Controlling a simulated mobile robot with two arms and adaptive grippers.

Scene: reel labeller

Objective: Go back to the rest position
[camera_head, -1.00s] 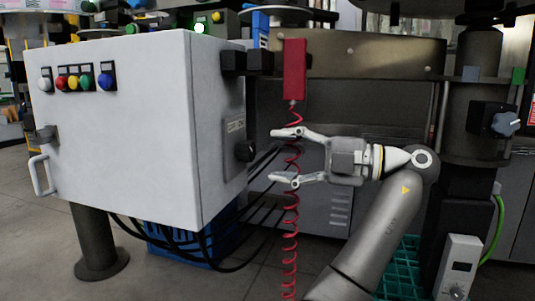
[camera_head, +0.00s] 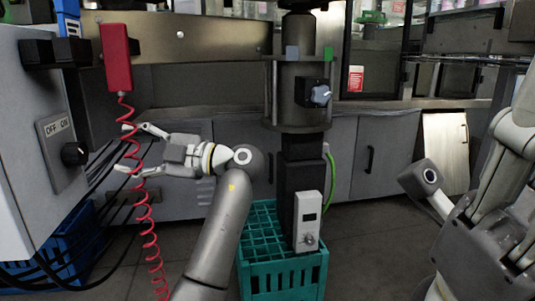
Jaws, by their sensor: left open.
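My left gripper (camera_head: 122,149) is in the left part of the head view, with its two fingers spread apart and pointing left. Nothing is held between them. My left arm comes up from the bottom, left of centre, and bends left at the wrist. A red coiled hose (camera_head: 148,227) crosses the fingers in the picture. I cannot tell whether it touches them. Large grey links of my right arm fill the right edge, close to the camera. I cannot make out the right gripper's fingers.
The red hose hangs from a red box (camera_head: 115,57). A grey control cabinet (camera_head: 25,140) with an OFF/ON switch stands at the left. A green crate (camera_head: 283,273) is right of the left arm, beside a dark column (camera_head: 303,92). Grey cupboards (camera_head: 385,150) line the back.

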